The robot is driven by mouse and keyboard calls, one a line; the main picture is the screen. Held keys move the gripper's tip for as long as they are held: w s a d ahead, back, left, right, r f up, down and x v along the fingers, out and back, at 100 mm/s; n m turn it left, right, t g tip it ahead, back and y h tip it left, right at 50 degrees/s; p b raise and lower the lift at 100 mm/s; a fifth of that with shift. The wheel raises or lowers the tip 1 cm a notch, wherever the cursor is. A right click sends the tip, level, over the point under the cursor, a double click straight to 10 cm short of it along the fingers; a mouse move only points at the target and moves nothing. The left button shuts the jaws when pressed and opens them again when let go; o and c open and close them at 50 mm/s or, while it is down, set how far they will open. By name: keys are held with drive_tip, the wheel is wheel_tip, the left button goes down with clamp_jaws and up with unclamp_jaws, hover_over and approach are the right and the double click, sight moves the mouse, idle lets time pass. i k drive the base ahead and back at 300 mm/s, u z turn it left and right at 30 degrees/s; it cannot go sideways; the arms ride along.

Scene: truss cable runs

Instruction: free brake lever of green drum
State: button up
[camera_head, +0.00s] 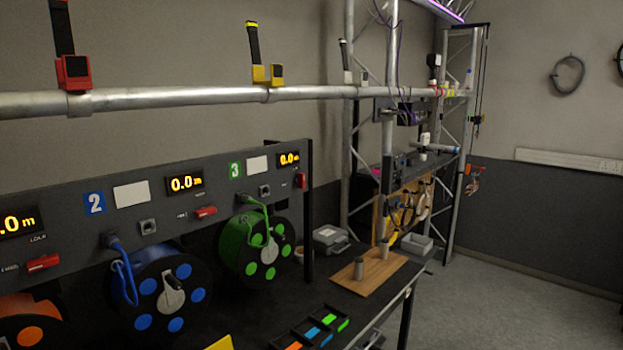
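The green drum (258,246) hangs at the right end of the dark panel (130,203), below the green number 3 plate (235,170). Its green cable runs up to a socket on the panel. A red lever (301,181) sits at the panel's right end, below the display (289,159) beside number 3. It looks small and more upright than the red lever (205,212) in the number 2 section, which lies nearly flat. Its exact setting is too small to read. My gripper is not in view.
The blue drum (160,294) and part of an orange drum (30,328) hang to the left. A horizontal pipe (180,96) with strapped clips crosses above the panel. The bench holds a wooden board (371,272), a grey case (330,239) and coloured trays (312,328). Floor at right is clear.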

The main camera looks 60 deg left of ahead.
sight(301, 180)
drive_tip(key=u, duration=0.05)
drive_tip(key=i, duration=1.1)
drive_tip(key=u, duration=5.05)
drive_tip(key=i, duration=0.15)
drive_tip(key=z, duration=3.25)
drive_tip(key=k, duration=0.2)
drive_tip(key=u, duration=1.85)
